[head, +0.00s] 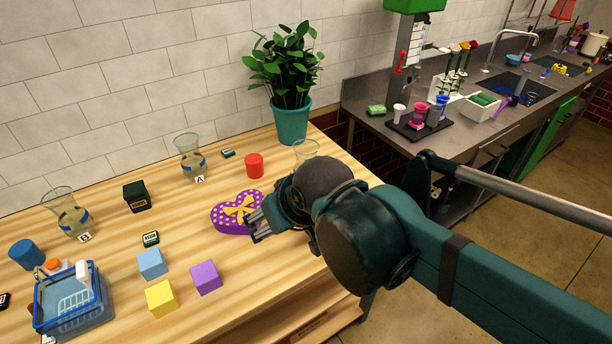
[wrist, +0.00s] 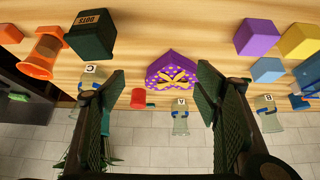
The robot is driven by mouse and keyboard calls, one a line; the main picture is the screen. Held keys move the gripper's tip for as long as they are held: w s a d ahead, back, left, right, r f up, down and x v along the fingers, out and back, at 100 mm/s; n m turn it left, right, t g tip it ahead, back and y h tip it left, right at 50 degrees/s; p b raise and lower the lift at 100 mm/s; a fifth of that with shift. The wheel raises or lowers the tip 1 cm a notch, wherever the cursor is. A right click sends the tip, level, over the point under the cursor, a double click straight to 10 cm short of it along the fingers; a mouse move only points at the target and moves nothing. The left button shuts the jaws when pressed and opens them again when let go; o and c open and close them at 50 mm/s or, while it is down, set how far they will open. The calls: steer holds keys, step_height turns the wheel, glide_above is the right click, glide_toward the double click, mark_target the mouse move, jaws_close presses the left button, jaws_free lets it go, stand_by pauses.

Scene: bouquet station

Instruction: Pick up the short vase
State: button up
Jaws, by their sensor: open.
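Three clear glass vases stand on the wooden table. Vase A (head: 188,155) is at the back middle with a white letter tag; it also shows in the wrist view (wrist: 180,120). Vase B (head: 66,210), with a blue band, is at the left and also in the wrist view (wrist: 268,115). A third vase (head: 306,148) is mostly hidden behind my arm; the wrist view shows a vase tagged C (wrist: 90,80) partly behind a finger. I cannot tell which is shortest. My gripper (head: 259,224) is open and empty beside the heart box, apart from every vase.
A purple dotted heart box (head: 228,219) lies near my fingers. A red cylinder (head: 254,166), dark green box (head: 135,197), several coloured cubes (head: 206,277) and a blue basket (head: 70,300) stand around. A potted plant (head: 291,122) is at the back. Bare table lies between them.

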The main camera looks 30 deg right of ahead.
steer(key=d, duration=0.1)
steer(key=m+g+h+p, duration=0.2)
steer(key=m+h, duration=0.4)
steer(key=h, duration=0.3)
glide_toward(299, 153)
steer(key=s+d+f, duration=0.3)
steer(key=f, duration=0.2)
steer(key=w+d+r+m+h, duration=0.2)
steer(key=w+m, duration=0.1)
steer(key=shift+r+h, duration=0.15)
steer(key=shift+h, duration=0.25)
steer(key=shift+w+a+r+m+h+p, duration=0.1)
steer(key=shift+w+a+r+m+h, duration=0.2)
steer(key=shift+w+r+m+h, duration=0.4)
steer(key=shift+w+a+r+m+h+p, duration=0.1)
steer(key=shift+w+a+r+m+h, duration=0.25)
steer(key=shift+r+m+h, duration=0.6)
steer(key=shift+w+a+r+m+h+p, duration=0.1)
steer(key=shift+w+a+r+m+h, duration=0.1)
steer(key=shift+w+r+m+h, duration=0.6)
steer(key=shift+s+f+m, duration=0.25)
steer(key=shift+f, duration=0.1)
